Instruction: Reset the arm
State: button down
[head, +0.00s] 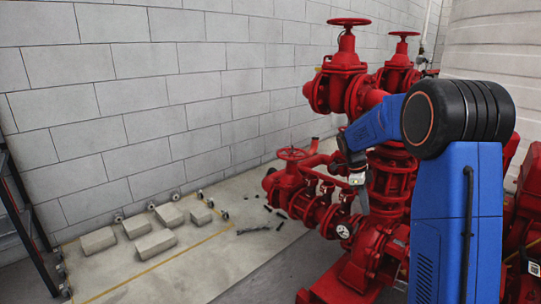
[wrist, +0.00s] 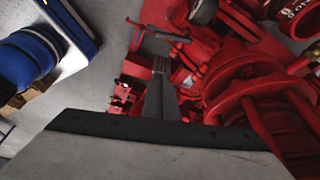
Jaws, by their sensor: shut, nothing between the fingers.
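My arm, blue with a large black joint, rises at the right of the head view and bends left and down in front of the red pumpset (head: 385,185). My gripper (wrist: 161,68) shows in the wrist view as narrow grey fingers close together, with nothing between them. In the head view its fingers are small and hang beside the red pipes, so any gap to them cannot be judged. Red pipework and a flange (wrist: 255,95) fill the right of the wrist view, beyond the fingers.
Red handwheel valves (head: 346,70) stand behind my arm. A low red handwheel (head: 293,154) sits left of it. Grey blocks (head: 150,243) and small dark pieces (head: 258,229) lie on the floor by the block wall (head: 150,100). A dark rack (head: 22,215) stands at far left.

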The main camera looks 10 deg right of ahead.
jog(key=s+a+r+n+t+y, duration=0.15)
jog(key=s+a+r+n, duration=0.35)
jog(key=s, duration=0.5)
jog(key=s+a+r+n+t, duration=0.25)
jog(key=s+r+n, duration=0.25)
jog(key=s+n, duration=0.3)
jog(key=s+a+f+n+t, duration=0.1)
jog(key=s+a+n, duration=0.1)
jog(key=s+n, duration=0.2)
jog(key=s+a+f+n+t+y, duration=0.1)
jog(key=s+n, duration=0.3)
jog(key=s, duration=0.6)
jog(key=s+a+f+n+t, duration=0.1)
jog(key=s+a+n, duration=0.2)
jog(key=s, duration=0.4)
jog(key=shift+s+a+n+y, duration=0.35)
jog(key=shift+s+n, duration=0.05)
jog(key=shift+f, duration=0.1)
